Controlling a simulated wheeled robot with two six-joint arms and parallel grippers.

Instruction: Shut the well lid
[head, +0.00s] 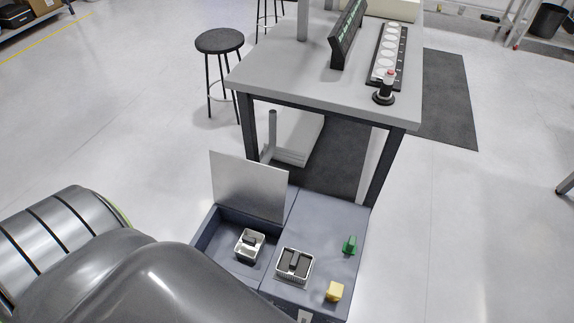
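The well lid (248,187) is a flat silver-grey panel standing open, nearly upright, at the back edge of the well. The well (222,222) is a recess in the left part of a blue-grey fixture (325,222). A small white bin (243,254) with a dark piece in it sits inside the well. My arm's grey links fill the lower left and hide the well's front left part. Neither gripper shows in the head view.
A grey workbench (290,85) stands behind, and a black stool (219,41) beyond.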

